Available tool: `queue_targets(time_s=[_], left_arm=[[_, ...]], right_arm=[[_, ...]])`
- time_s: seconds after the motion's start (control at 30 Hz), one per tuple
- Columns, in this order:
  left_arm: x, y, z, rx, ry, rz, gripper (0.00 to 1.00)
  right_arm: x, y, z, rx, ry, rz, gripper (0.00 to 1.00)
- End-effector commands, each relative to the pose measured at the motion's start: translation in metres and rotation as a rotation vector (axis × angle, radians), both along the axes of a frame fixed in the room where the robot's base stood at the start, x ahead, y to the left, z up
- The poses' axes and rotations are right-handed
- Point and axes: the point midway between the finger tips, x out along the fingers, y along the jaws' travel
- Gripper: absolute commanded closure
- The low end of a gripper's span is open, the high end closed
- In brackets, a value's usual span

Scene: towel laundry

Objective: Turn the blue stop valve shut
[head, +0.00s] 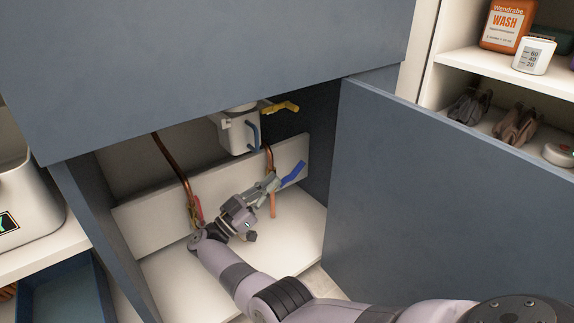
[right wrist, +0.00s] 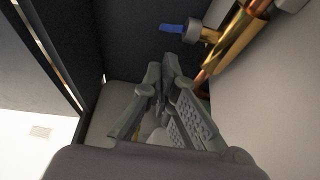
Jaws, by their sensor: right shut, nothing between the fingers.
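The blue stop valve's lever (head: 293,173) is inside the open cabinet, to the right of a copper pipe (head: 272,203). It slants up and right, across the line of the pipe. In the right wrist view the blue lever (right wrist: 172,28) points left from its stem, away from the brass pipe (right wrist: 238,35). My right gripper (head: 270,183) is shut and empty, just left of the lever in the head view. In the right wrist view the shut fingertips (right wrist: 163,68) are below the lever, with a visible gap in the picture. My left gripper is not in view.
A yellow lever (head: 283,107) is higher up at the back. A white container with a blue handle (head: 238,133) hangs above my gripper. Another copper pipe (head: 172,165) runs at the left. The open cabinet door (head: 430,200) bounds the right. The cabinet floor (head: 290,235) has free room.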

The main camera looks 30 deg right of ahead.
Motion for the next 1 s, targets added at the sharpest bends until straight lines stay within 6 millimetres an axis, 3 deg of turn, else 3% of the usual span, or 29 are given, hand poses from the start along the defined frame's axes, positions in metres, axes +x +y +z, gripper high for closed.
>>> queue_targets(time_s=[0.2,0.4,1.0], left_arm=[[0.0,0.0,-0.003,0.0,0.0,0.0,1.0],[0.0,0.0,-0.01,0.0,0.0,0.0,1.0],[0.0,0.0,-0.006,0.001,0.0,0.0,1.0]], right_arm=[[0.002,-0.032,0.013,-0.003,-0.003,0.0,1.0],[0.003,-0.051,0.022,-0.002,-0.001,0.0,1.0],[0.003,-0.057,0.028,-0.001,0.0,0.002,1.0]])
